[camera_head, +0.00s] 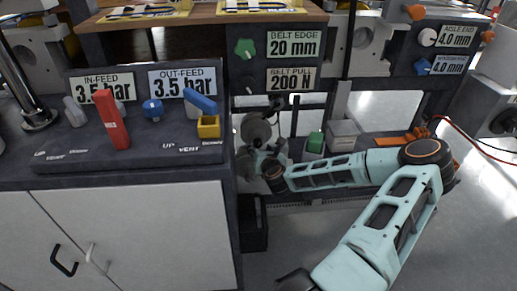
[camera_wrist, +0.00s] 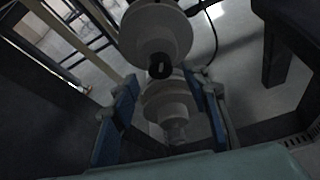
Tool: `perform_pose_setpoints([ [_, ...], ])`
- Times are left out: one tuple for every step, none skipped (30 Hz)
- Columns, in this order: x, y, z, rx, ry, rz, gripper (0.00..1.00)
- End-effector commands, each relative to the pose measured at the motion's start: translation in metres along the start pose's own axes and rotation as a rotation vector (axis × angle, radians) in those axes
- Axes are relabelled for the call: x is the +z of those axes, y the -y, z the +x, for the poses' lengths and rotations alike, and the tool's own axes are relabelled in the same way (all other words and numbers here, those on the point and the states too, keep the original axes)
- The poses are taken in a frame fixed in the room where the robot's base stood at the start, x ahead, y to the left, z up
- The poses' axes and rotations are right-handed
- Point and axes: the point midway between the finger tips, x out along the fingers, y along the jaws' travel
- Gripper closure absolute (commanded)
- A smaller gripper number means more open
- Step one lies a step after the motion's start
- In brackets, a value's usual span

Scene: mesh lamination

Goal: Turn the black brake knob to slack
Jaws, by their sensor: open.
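A small black knob (camera_wrist: 160,67) sits at the centre of a pale grey round flange (camera_wrist: 157,32) in the wrist view. It lies between the fingertips of my gripper (camera_wrist: 163,82), which is open with one blue finger on each side. I cannot tell whether the fingers touch it. In the head view my gripper (camera_head: 262,160) is low, right of the white cabinet, beside grey round discs (camera_head: 256,130). The knob cannot be made out there. Another dark knob, hard to see, is beside the belt pull label (camera_head: 291,79). No slack marking is readable.
The white cabinet (camera_head: 140,235) stands left of the arm, with red, blue and yellow levers on top. A green knob (camera_head: 245,48) is above the discs. Grey and green blocks (camera_head: 343,134) stand right of my gripper. Stepped grey discs (camera_wrist: 172,108) lie below the flange.

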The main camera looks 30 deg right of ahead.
Motion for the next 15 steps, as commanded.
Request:
perform_pose_setpoints([
  [-0.002,0.000,0.011,0.000,0.002,-0.002,0.58],
  [-0.002,0.000,0.015,0.000,0.001,-0.001,0.58],
  [-0.002,0.000,0.021,0.000,0.001,-0.001,0.58],
  [-0.002,0.000,0.024,0.000,0.000,-0.001,0.58],
  [-0.002,0.000,0.027,0.000,0.000,-0.001,0.58],
  [-0.001,0.000,0.031,0.000,0.000,-0.001,0.58],
  [-0.001,0.000,0.033,0.000,0.000,-0.001,0.58],
  [-0.001,0.000,0.035,0.000,0.000,-0.001,0.58],
  [-0.001,0.000,0.037,0.000,0.000,-0.001,0.58],
  [-0.001,0.000,0.038,0.000,0.000,-0.001,0.58],
  [-0.001,0.000,0.039,0.001,0.000,-0.001,0.58],
  [0.000,0.000,0.040,0.001,-0.001,-0.001,0.58],
  [0.000,0.000,0.040,0.001,-0.001,-0.001,0.58],
  [0.000,0.000,0.040,0.001,-0.001,-0.001,0.58],
  [0.000,0.000,0.040,0.001,-0.001,-0.001,0.58],
])
